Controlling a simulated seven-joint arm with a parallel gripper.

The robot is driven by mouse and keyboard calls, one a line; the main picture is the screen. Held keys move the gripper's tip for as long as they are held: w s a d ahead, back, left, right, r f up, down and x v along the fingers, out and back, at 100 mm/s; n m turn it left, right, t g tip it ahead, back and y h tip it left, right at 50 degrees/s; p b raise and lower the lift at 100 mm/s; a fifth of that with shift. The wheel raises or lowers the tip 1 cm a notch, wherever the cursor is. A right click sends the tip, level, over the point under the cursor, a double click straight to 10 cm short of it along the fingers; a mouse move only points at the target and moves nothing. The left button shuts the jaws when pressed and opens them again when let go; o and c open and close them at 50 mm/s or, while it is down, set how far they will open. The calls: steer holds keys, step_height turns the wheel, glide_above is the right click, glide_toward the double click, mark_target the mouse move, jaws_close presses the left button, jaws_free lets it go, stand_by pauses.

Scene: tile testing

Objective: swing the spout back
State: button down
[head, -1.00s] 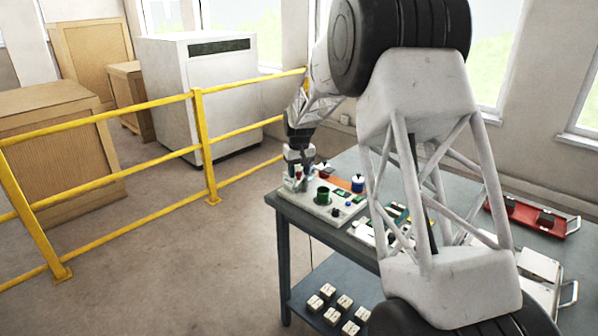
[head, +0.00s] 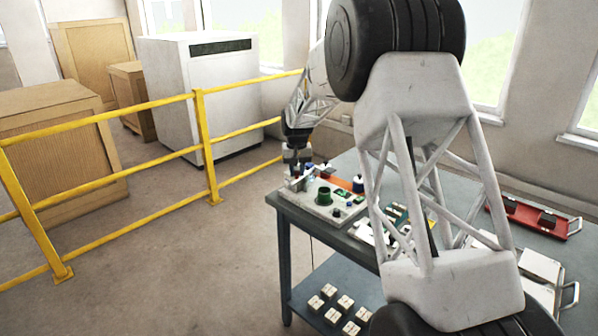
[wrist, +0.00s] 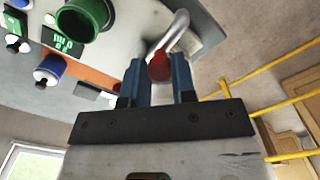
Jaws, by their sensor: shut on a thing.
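The spout (wrist: 181,30) is a grey metal curved tube on the light-coloured panel (wrist: 206,22) in the wrist view. A round red piece (wrist: 159,67) sits at its end. My gripper (wrist: 158,72) has its two blue fingers on either side of this red piece and is shut on it. In the head view, my gripper (head: 296,172) is at the far left corner of the bench, over the panel's edge. The spout is too small and too covered to make out there.
A green cup-like part (wrist: 82,18), a blue knob (wrist: 50,68) and a green display (wrist: 63,40) are on the panel beside the spout. The bench (head: 340,240) carries other devices and a red tray (head: 535,217). A yellow railing (head: 205,140) stands to the left.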

steer(key=shift+w+a+m, duration=0.2)
steer(key=shift+m, duration=0.4)
steer(key=c, duration=0.9)
jaws_free()
steer(key=shift+r, duration=0.15)
steer(key=shift+r, duration=3.75)
steer(key=shift+r, duration=0.1)
